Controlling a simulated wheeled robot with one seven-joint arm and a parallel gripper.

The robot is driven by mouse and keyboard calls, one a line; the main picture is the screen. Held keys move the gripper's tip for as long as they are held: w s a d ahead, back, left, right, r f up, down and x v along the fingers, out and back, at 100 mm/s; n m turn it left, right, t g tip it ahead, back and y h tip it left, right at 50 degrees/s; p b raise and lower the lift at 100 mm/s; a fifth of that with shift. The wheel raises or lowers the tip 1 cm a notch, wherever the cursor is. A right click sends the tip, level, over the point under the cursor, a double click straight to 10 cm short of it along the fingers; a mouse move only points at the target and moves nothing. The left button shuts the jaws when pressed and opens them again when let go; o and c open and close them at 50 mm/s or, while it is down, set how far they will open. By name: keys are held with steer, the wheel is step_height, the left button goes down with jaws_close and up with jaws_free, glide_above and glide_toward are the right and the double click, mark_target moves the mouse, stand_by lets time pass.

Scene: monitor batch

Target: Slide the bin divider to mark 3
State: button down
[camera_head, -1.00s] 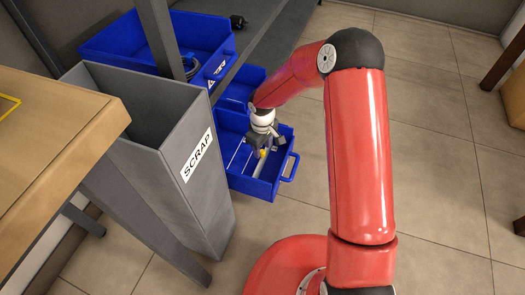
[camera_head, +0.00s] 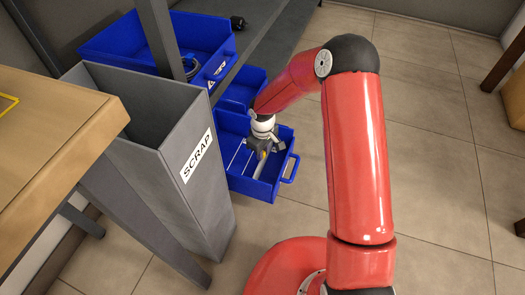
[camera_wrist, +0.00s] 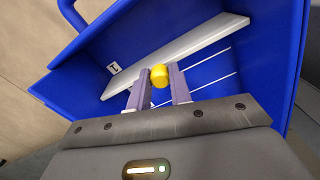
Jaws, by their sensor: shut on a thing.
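The open blue bin (camera_head: 281,187) stands low beside the scrap bin. The divider carries a round yellow knob (camera_wrist: 160,70). My gripper (camera_wrist: 160,80) has one finger on each side of the knob and is shut on it. Thin white lines (camera_wrist: 210,82) cross the bin floor on the near side of the divider. In the head view my gripper (camera_head: 261,152) reaches down into the bin and hides most of the knob.
A tall grey bin marked SCRAP (camera_head: 190,200) stands close left of the blue bin. Another blue bin (camera_head: 125,40) with cable in it lies behind, past a grey post (camera_head: 160,35). A wooden table (camera_head: 50,130) is at left.

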steer(key=w+a, duration=0.2)
steer(key=a, duration=0.5)
steer(key=shift+w+a+b, duration=0.3)
steer(key=shift+w+b, duration=0.1)
steer(key=shift+b, duration=0.05)
steer(key=c, duration=1.3)
jaws_free()
steer(key=shift+o, duration=0.2)
steer(key=shift+s+d, duration=0.1)
steer(key=shift+d, duration=0.05)
